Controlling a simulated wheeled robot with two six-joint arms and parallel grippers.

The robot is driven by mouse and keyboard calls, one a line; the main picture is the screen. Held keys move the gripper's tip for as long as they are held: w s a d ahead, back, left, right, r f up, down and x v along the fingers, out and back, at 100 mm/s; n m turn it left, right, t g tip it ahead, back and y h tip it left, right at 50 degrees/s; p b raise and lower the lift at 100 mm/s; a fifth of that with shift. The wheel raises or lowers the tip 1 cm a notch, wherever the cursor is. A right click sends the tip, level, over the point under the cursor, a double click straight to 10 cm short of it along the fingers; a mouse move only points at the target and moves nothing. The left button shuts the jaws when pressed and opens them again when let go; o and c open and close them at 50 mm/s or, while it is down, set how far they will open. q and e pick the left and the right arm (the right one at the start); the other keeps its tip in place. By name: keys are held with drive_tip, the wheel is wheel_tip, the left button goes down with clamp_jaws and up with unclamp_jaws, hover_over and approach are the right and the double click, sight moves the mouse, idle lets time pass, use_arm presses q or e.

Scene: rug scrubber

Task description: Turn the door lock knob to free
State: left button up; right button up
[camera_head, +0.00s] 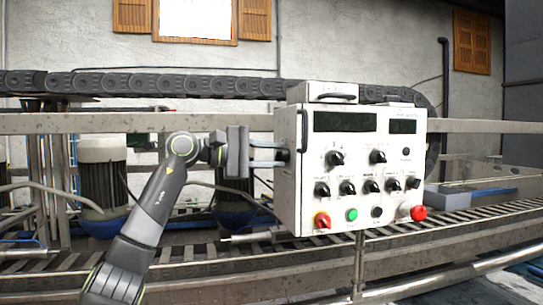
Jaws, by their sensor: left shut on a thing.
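A white control box (351,200) stands in the middle, with a front panel of black knobs, dark displays and coloured buttons. My left gripper (282,155) reaches in from the left, level, with its fingers at the box's left side. It is shut on a small dark knob (283,156) on that side, which looks like the door lock knob. The fingers partly hide the knob, and its turned position cannot be read. My right gripper is out of view.
A long black handle (304,130) runs upright near the knob at the box's left edge. A red button (418,213) sticks out at the lower right. A roller conveyor (480,238) runs below and behind. A grey motor (103,170) stands left of my arm.

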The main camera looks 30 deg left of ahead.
use_arm(q)
drive_tip(key=shift+m, duration=0.8)
drive_tip(key=o, duration=1)
drive_tip(key=b+v, duration=0.7)
drive_tip(key=v, duration=1)
drive_tip(key=shift+s, duration=0.25)
